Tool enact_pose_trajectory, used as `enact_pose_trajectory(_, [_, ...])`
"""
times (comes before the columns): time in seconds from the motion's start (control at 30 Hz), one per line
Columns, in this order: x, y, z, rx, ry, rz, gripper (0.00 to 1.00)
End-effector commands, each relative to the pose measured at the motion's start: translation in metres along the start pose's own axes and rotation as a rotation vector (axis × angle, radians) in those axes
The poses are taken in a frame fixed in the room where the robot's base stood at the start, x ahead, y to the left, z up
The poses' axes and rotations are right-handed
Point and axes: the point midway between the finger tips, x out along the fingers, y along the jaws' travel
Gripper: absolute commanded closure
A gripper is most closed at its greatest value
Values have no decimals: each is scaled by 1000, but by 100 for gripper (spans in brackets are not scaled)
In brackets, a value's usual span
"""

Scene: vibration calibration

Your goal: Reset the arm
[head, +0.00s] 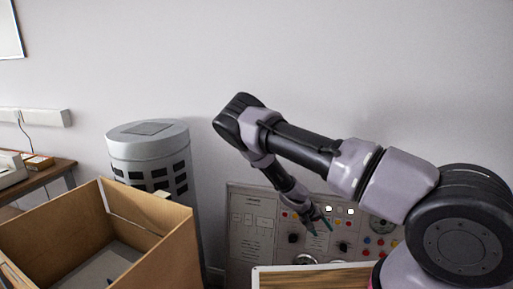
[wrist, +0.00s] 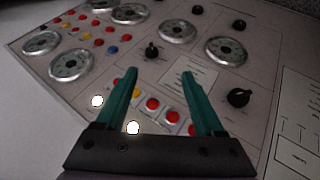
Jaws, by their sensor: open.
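My arm reaches in from the right in the head view, bent at a high elbow, with its forearm sloping down. My gripper (head: 320,225) hangs in front of a control panel (head: 251,240) against the wall. In the wrist view my gripper (wrist: 160,95) shows two teal fingers spread apart with nothing between them. The panel (wrist: 262,100) fills most of that view behind the fingers, with round dials, black knobs and red, yellow and blue buttons. I cannot tell the exact gap between the fingertips and the panel.
An open cardboard box (head: 165,255) stands at the front left. A grey cylinder (head: 150,142) with dark slots stands behind it. A wooden table (head: 45,180) is at the far left. A light-edged wooden surface (head: 315,278) lies below my gripper.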

Motion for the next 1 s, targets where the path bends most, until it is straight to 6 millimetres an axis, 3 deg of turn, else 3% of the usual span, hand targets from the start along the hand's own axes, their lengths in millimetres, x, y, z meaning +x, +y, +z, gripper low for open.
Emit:
enact_pose_trajectory(0.03, [-21,3,-5,43,-29,-45,30])
enact_pose_trajectory(0.27, [-109,21,-21,173,-136,-230,30])
enact_pose_trajectory(0.47, [-190,53,-35,255,-187,-395,30])
enact_pose_trajectory(0.77, [-310,127,-41,331,-181,-624,30])
enact_pose_trajectory(1.0, [-395,198,-22,361,-110,-768,30])
